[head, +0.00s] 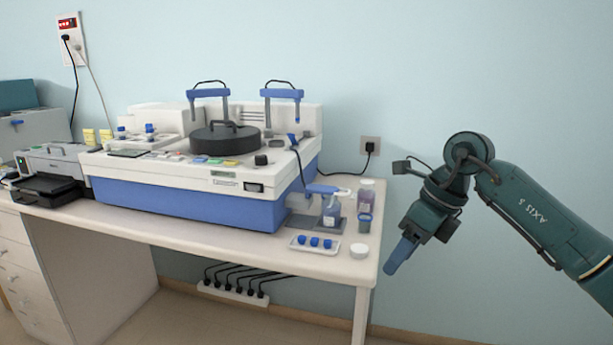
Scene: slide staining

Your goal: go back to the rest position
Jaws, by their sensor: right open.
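My right gripper (401,256) hangs off the right end of the table (335,268), pointing down and to the left. Its blue fingers overlap in this view, and I see nothing between them. My right arm comes in from the right edge. My left gripper is not in view. The blue and white staining machine (185,202) stands on the table with a round black lid (225,138) on top.
A white tray with several blue caps (315,242), a small white round lid (359,250) and bottles (331,211) stand near the table's right end. A black-trayed printer (48,188) is at the left.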

